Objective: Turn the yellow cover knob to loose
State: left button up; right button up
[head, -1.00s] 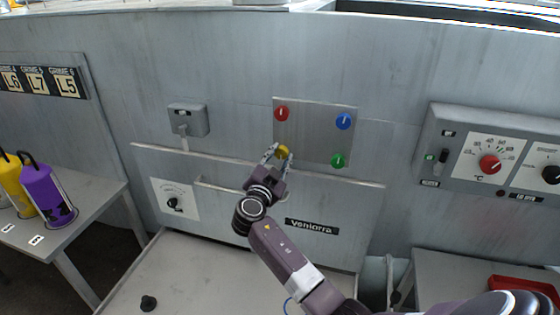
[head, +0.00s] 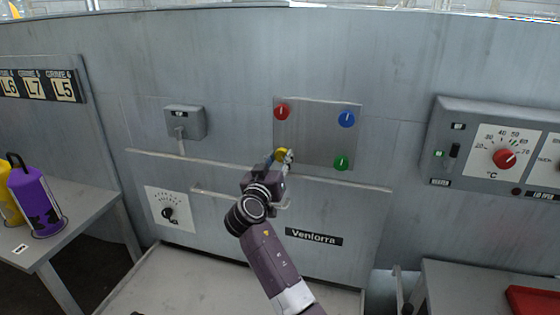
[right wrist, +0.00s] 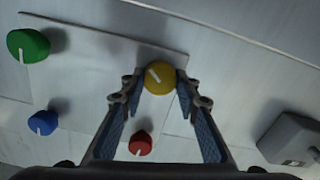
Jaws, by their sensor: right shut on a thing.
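The yellow knob (head: 281,153) sits at the lower left corner of a flat metal cover plate (head: 315,130) on the grey wall. My right gripper (head: 279,158) reaches up to it and is shut on it. In the right wrist view the yellow knob (right wrist: 159,78) is between the two fingertips (right wrist: 158,86), and its white mark runs diagonally. The red knob (head: 282,111), blue knob (head: 346,119) and green knob (head: 341,163) are at the other corners. My left gripper is out of view.
A handle rail (head: 330,182) runs below the plate. A small grey box (head: 185,122) is to the left and a control panel with a red dial (head: 504,159) to the right. A table with a purple canister (head: 36,203) stands at far left.

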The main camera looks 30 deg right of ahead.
jog(key=n, duration=0.2)
jog(key=shift+n, duration=0.4)
jog(key=n+p, duration=0.1)
jog(key=n, duration=0.1)
jog(key=shift+n, duration=0.4)
jog(key=n+p, duration=0.1)
jog(key=n, duration=0.1)
jog(key=shift+n, duration=0.4)
jog(key=n+p, duration=0.2)
jog(key=n, duration=0.1)
jog(key=shift+n, duration=0.3)
jog(key=n+p, duration=0.2)
jog(key=n, duration=0.1)
jog(key=shift+n+p, duration=0.3)
jog(key=n+p, duration=0.2)
jog(key=n, duration=0.1)
jog(key=shift+n+p, duration=0.3)
jog(key=n+p, duration=0.2)
jog(key=n, duration=0.1)
jog(key=shift+f+n+p, duration=0.2)
jog(key=shift+n+p, duration=0.65)
jog(key=shift+n, duration=0.35)
jog(key=shift+f, duration=0.1)
